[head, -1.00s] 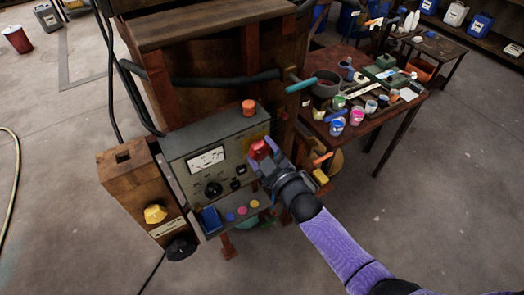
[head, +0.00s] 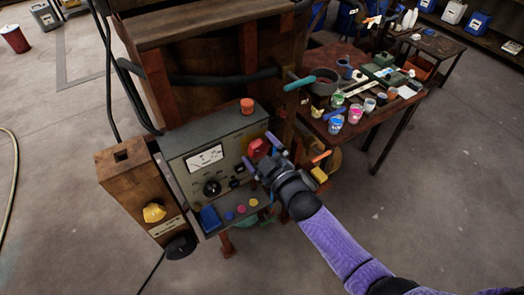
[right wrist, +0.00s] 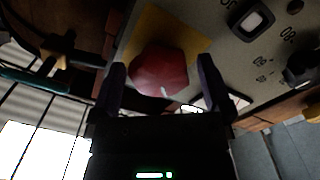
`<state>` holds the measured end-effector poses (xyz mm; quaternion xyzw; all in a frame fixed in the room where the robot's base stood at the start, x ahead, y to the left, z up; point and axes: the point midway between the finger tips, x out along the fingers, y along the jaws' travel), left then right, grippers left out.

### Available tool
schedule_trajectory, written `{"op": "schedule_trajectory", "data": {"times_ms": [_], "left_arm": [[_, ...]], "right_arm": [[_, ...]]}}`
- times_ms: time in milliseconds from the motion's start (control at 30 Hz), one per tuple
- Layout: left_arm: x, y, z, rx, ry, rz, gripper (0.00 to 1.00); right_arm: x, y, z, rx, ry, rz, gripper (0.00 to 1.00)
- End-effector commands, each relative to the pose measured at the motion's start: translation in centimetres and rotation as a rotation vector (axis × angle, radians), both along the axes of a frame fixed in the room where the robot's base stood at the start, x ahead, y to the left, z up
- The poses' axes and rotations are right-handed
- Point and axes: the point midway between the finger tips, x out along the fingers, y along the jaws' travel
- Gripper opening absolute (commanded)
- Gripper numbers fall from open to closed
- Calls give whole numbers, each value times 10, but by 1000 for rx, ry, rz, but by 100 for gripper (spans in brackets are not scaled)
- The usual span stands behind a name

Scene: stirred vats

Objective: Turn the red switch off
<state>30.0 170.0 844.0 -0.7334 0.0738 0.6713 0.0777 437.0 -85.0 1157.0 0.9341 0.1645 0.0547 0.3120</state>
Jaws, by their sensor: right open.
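The red switch (head: 258,148) is a red knob on a yellow plate on the front of a grey control panel (head: 180,150). It also shows large in the right wrist view (right wrist: 158,70), near the middle, with the yellow plate behind it. My right gripper (head: 262,155) is open in front of the panel, with its fingers spread toward the red switch. In the right wrist view the fingertips (right wrist: 160,75) stand on either side of the switch, and I cannot tell whether they touch it. My left gripper is not in view.
A table (head: 350,140) with paint pots is behind right. Floor at right is clear.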

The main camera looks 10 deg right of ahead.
Motion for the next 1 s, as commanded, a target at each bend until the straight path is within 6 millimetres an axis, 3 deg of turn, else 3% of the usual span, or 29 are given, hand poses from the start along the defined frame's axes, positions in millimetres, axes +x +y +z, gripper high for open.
{"op": "schedule_trajectory", "data": {"times_ms": [133, 400, 500, 1000], "left_arm": [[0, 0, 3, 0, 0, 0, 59], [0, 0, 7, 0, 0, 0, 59], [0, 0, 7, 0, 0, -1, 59], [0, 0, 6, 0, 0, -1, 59]], "right_arm": [[-15, -6, 0, -1, 2, 0, 100], [-73, -27, 0, -1, 3, 0, 100], [-87, -32, -1, -1, 3, 0, 100], [-93, -34, -1, -1, 2, 0, 100]]}}
